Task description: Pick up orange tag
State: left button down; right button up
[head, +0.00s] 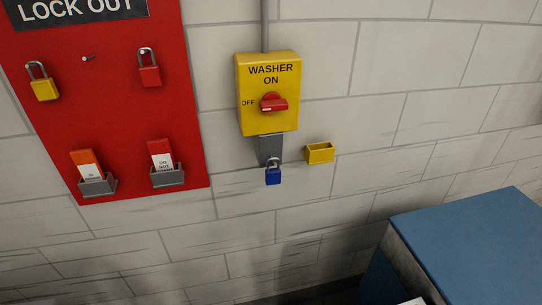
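An orange tag (86,161) with a white label stands in a grey holder (97,187) low on the left of the red lock out board (112,113). Its lower part is hidden by the holder. A red tag (160,155) with a white label stands in a second grey holder (167,178) to its right. Neither of my grippers shows in the head view.
A yellow padlock (44,89) and a red padlock (149,76) hang on the board, with an empty peg between. A yellow washer switch box (268,92), blue padlock (273,176) and small yellow box (320,153) are right. A blue-topped cabinet (470,243) stands lower right.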

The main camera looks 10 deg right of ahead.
aim_at(86, 160)
jog(key=j+u, duration=0.2)
jog(key=u, duration=0.65)
